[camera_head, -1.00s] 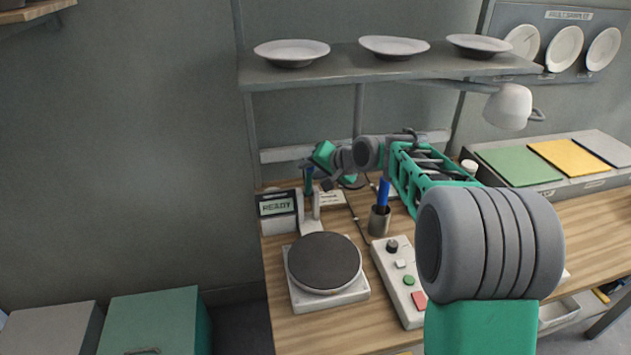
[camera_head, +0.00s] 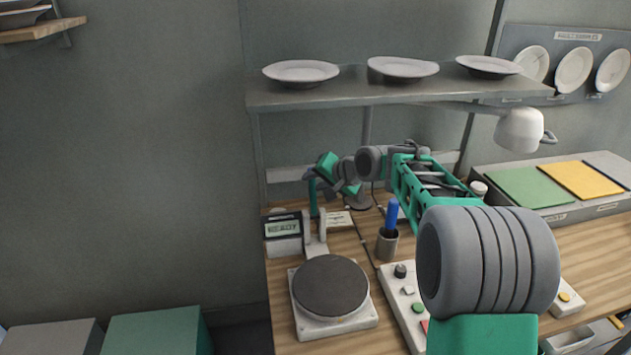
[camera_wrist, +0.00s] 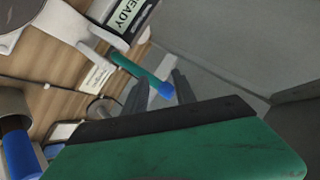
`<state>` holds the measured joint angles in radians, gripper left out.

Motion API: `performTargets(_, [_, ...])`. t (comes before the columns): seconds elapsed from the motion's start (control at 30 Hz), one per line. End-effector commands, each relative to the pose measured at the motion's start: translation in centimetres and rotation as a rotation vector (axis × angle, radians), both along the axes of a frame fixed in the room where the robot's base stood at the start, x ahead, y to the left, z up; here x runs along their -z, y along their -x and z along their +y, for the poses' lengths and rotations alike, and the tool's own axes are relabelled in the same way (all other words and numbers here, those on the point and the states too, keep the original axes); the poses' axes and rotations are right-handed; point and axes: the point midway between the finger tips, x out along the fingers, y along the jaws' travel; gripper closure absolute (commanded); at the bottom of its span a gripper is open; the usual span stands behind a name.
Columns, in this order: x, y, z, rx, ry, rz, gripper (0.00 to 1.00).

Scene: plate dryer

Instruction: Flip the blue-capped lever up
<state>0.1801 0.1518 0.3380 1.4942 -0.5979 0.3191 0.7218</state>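A thin green lever (camera_head: 313,197) rises beside the display box in the head view and looks close to upright there. In the wrist view the lever (camera_wrist: 138,70) ends in a blue cap (camera_wrist: 166,90). The cap is hidden or too small to make out in the head view. My gripper (camera_wrist: 160,88) is open, its two dark fingers apart. In the wrist view the cap shows between the fingertips, nearer the right one; I cannot tell whether they touch. In the head view my gripper (camera_head: 311,174) is at the lever's upper end.
A display box (camera_head: 283,234) and a white-based round hotplate (camera_head: 332,288) stand close by. A cup (camera_head: 387,245) with a blue-handled item and a button panel (camera_head: 405,291) are to the right. A shelf (camera_head: 385,88) with plates hangs above my arm.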

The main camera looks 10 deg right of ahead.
Motion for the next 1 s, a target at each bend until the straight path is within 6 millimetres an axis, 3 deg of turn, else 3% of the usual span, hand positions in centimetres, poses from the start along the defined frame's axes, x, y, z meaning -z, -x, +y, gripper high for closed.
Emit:
performTargets(0.43, [-4.3, 4.9, -3.1, 0.003, 0.001, -0.003, 0.67])
performTargets(0.83, [-4.7, 5.3, -3.2, -0.022, 0.025, -0.017, 0.67])
performTargets(0.93, [-3.5, 6.0, -4.0, -0.122, 0.166, -0.03, 0.67])
performTargets(0.97, [-2.0, 6.5, -5.1, -0.15, 0.242, -0.007, 0.67])
performTargets(1.0, [0.8, 7.8, -6.3, -0.173, 0.303, 0.052, 0.67])
